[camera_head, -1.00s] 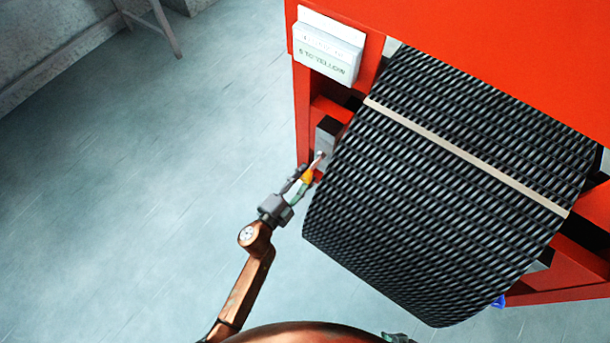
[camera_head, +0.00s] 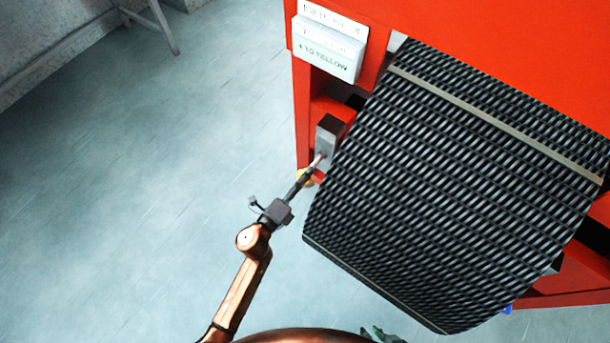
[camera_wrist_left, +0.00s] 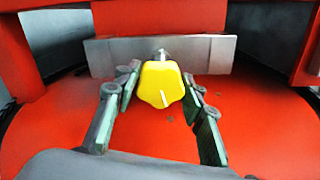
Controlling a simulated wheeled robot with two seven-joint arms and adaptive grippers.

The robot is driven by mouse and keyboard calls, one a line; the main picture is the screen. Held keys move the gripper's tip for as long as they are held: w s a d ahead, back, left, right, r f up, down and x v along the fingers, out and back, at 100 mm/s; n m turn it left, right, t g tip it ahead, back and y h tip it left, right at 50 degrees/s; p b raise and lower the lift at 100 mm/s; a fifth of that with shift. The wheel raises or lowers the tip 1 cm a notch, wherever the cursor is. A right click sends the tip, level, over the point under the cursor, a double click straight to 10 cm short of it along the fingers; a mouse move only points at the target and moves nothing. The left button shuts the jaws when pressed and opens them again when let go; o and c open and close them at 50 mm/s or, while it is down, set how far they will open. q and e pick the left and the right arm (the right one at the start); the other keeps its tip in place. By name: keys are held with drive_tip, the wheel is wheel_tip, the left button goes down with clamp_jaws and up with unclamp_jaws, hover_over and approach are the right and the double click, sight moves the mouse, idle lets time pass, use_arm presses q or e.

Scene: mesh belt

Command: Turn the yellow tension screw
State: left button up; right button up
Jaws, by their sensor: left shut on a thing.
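The yellow tension screw (camera_wrist_left: 162,84) is a lobed knob with a white mark, on a metal shaft at a grey bracket (camera_wrist_left: 105,55). My left gripper (camera_wrist_left: 162,92) is shut on the knob, one green-padded finger on each side. In the head view the left gripper (camera_head: 308,176) reaches the screw (camera_head: 304,178) beside the belt's left edge, and only part of the yellow shows. The mesh belt (camera_head: 440,190) is black with pale slats. A small piece of my right gripper (camera_head: 380,335) shows at the bottom edge; its fingers cannot be made out.
The red machine frame (camera_head: 500,40) surrounds the belt. Grey floor (camera_head: 130,190) is open to the left. A stand leg (camera_head: 165,28) is at the upper left.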

use_arm(q)
drive_tip(key=shift+f, duration=0.1)
idle(0.4)
drive_tip(key=o, duration=1.2)
drive_tip(key=shift+s+a, duration=0.1)
drive_tip(key=shift+s, duration=0.05)
drive_tip(key=v, duration=1.1)
drive_tip(key=shift+s+a, duration=0.2)
drive_tip(key=shift+s, duration=0.1)
